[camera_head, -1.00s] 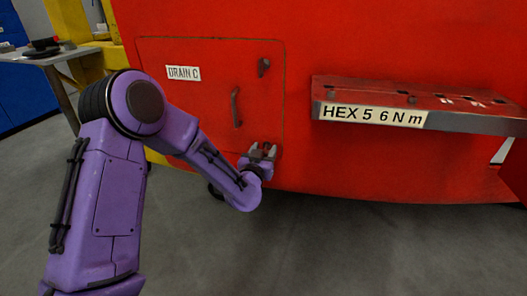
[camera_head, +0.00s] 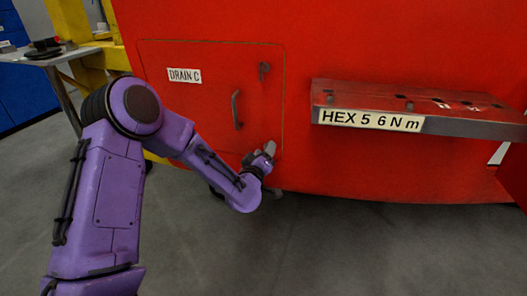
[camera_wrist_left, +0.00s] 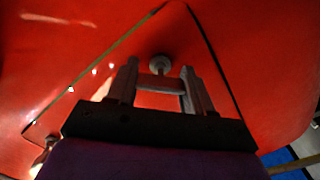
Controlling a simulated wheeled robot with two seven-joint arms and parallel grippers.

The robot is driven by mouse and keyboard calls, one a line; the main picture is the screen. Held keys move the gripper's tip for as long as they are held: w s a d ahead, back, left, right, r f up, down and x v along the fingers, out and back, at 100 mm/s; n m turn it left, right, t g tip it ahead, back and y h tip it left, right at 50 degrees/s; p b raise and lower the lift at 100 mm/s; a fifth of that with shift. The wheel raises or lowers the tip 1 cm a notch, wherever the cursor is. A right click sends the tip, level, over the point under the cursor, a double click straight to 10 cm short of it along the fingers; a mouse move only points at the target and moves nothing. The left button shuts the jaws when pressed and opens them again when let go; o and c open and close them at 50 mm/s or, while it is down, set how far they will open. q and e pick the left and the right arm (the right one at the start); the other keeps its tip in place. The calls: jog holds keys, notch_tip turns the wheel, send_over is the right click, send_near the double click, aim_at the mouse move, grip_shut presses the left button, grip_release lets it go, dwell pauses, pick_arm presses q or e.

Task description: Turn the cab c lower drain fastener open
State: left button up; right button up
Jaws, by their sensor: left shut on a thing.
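The red drain panel (camera_head: 190,105) carries a white "DRAIN C" label (camera_head: 184,75) and is shut flush in the red cab side. An upper fastener (camera_head: 264,69) sits near its top right corner. My left gripper (camera_head: 268,151) is at the panel's lower right corner, rolled to a tilt, and covers the lower fastener in the head view. In the left wrist view the two fingers (camera_wrist_left: 159,88) are shut on the grey crossbar of the lower drain fastener (camera_wrist_left: 158,82). Its round metal part shows just beyond. My right gripper is not in view.
A dark bar handle (camera_head: 236,110) stands out from the panel above my gripper. A red shelf (camera_head: 340,92) labelled "HEX 5 6 N m" juts out to the right. A grey table (camera_head: 50,58) stands at far left. The floor below is clear.

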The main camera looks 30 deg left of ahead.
pick_arm(q)
jog(key=n, duration=0.4)
jog(key=shift+a+n, duration=0.1)
jog(key=shift+n, duration=0.2)
jog(key=shift+f+n, duration=0.1)
jog(key=shift+n, duration=2.1)
jog(key=o, duration=1)
jog(key=shift+o, duration=0.2)
jog(key=v, duration=1)
jog(key=shift+s+p, duration=0.3)
